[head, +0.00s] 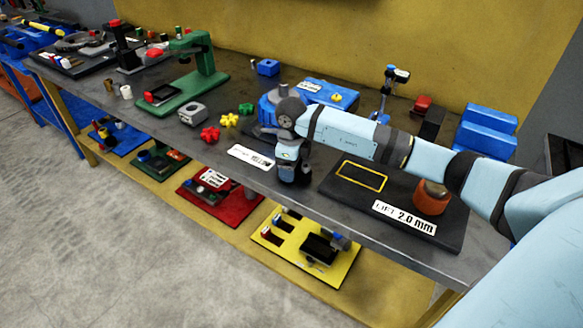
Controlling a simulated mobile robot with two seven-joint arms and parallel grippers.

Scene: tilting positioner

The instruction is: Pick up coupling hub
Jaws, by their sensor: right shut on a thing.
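My right gripper (293,178) points down over the front part of the dark bench top, just right of a white label. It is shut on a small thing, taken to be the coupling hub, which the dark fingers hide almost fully. I cannot tell its shape or whether it touches the bench. My left gripper is not in view.
Right of the gripper lies a black plate (338,205) with a yellow-outlined rectangle, an orange round part (431,199) and a "2.0 mm" label. A blue round device (270,108) stands behind. Left are red (210,134) and yellow star knobs, a grey block (192,114) and a green stand (207,62).

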